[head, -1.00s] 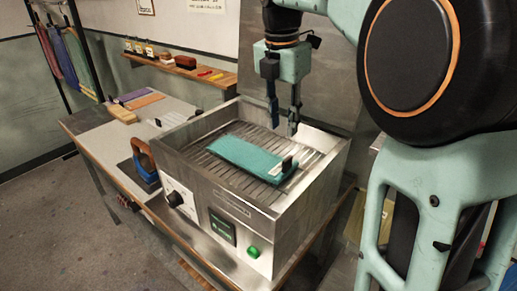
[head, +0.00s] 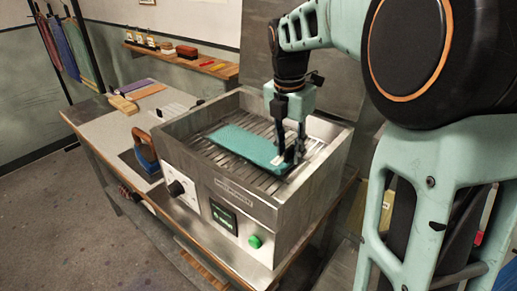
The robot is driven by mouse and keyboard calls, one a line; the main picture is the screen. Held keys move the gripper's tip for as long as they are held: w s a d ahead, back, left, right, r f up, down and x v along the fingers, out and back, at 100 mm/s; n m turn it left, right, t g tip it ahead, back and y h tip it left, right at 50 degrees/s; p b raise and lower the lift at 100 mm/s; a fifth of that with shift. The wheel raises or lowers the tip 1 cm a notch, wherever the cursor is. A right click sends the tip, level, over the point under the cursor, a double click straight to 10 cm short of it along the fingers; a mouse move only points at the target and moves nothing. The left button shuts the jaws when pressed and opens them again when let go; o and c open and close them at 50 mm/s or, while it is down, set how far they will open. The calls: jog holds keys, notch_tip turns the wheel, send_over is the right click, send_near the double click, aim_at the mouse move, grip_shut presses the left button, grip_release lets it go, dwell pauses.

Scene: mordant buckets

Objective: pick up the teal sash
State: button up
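The teal sash (head: 243,144) lies folded flat on the metal slats inside the steel box. A small white tag and a dark clip-like piece show at its right end. My gripper (head: 290,158) is lowered into the box at that right end, its fingers pointing down around or beside the dark piece. The fingers look close to the sash end, but I cannot tell whether they touch or grip it.
The steel box (head: 284,214) has raised walls around the slats, with a knob, display and green button in front. A blue iron-like tool (head: 146,155) stands left on the worktable (head: 95,137). A wall shelf (head: 190,62) holds several small items. Hanging cloths (head: 66,48) are far left.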

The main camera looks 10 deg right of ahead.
grip_shut()
jog(key=shift+r, duration=0.15)
dwell(0.4)
